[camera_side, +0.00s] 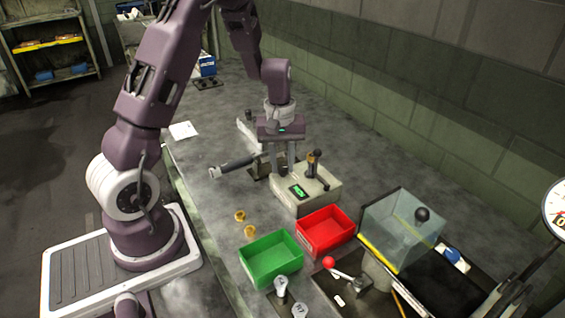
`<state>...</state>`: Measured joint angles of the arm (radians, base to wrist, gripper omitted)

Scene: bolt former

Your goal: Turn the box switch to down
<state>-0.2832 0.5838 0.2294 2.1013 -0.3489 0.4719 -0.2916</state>
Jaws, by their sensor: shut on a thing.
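The switch box (305,192) is a beige box with a lit green display (298,190) on its front. An upright dark handle with a brown part (314,160) stands at its top right. My gripper (284,174) points straight down at the box's back left top edge, left of that handle. Its fingers are shut on a small part there, which looks like the box switch. The fingers hide most of it, so its up or down position cannot be told.
A grey cylinder on a dark fixture (232,167) lies just left of my gripper. A red bin (325,231) and a green bin (271,258) stand in front. Two brass pieces (245,222) lie nearby. A clear case (400,228) stands at right.

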